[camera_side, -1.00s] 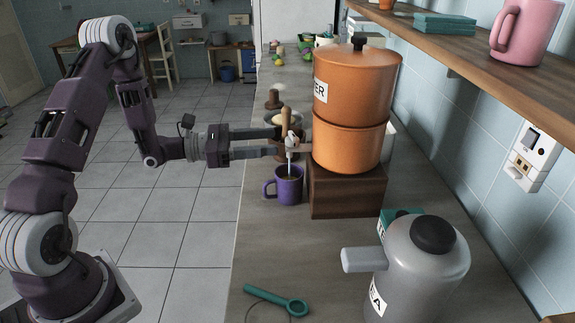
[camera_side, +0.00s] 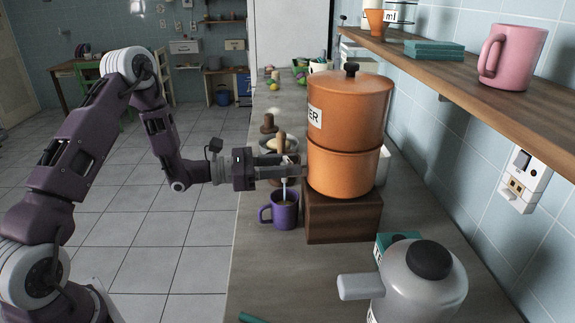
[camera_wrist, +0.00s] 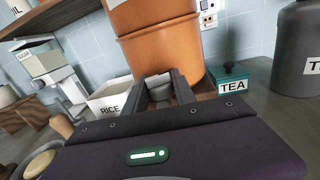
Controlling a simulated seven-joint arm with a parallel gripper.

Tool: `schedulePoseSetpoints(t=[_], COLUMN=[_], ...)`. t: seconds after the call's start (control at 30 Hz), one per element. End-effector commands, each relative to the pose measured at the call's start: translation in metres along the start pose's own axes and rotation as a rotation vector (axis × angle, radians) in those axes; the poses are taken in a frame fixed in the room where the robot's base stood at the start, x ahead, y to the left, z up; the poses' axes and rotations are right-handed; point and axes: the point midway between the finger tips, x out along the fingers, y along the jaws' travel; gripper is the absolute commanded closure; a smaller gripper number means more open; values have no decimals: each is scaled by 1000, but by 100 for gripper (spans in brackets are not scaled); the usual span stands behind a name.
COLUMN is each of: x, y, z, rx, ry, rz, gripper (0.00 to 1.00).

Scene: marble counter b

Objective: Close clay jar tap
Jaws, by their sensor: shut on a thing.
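The clay jar (camera_side: 345,115) is an orange two-tier vessel with a black lid knob, standing on a dark wooden block. Its grey tap shows in the wrist view (camera_wrist: 158,86) between my fingers; in the side view my fingers mostly hide it. My gripper (camera_side: 288,167) reaches in from the left, with its fingers shut on the tap in front of the jar's lower tier. A thin pale streak, apparently liquid, runs from below the tap into the purple mug (camera_side: 286,211) underneath. The tap handle's exact angle is hard to tell.
The wooden block (camera_side: 343,219) supports the jar. A grey tea canister (camera_side: 412,285) stands at front right. A bowl and wooden items stand behind my gripper. A wall shelf (camera_side: 450,75) with a pink mug (camera_side: 510,57) overhangs the right side.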

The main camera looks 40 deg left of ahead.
Motion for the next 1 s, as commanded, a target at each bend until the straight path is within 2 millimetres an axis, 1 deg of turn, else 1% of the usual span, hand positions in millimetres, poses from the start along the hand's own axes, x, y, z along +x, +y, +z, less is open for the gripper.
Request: schedulePoseSetpoints(t=[0.13,0.3,0.4,0.5,0.73,0.77,0.8,0.83,0.87,1.0], x=[0,0,0,0,0,0,0,0,0,0], y=[1,1,0,-1,-2,-2,-2,-2,-2,-1], z=[1,0,1,0,0,0,0,0,0,0], rx=[3,3,3,2,1,1,1,1,1,1], ry=[-8,-18,-21,-20,-19,-19,-19,-19,-19,-19], rz=[-65,-227,-291,-317,-319,-319,-319,-318,-318,-316], gripper=[100,100,100,100,100,65,57,51,48,48])
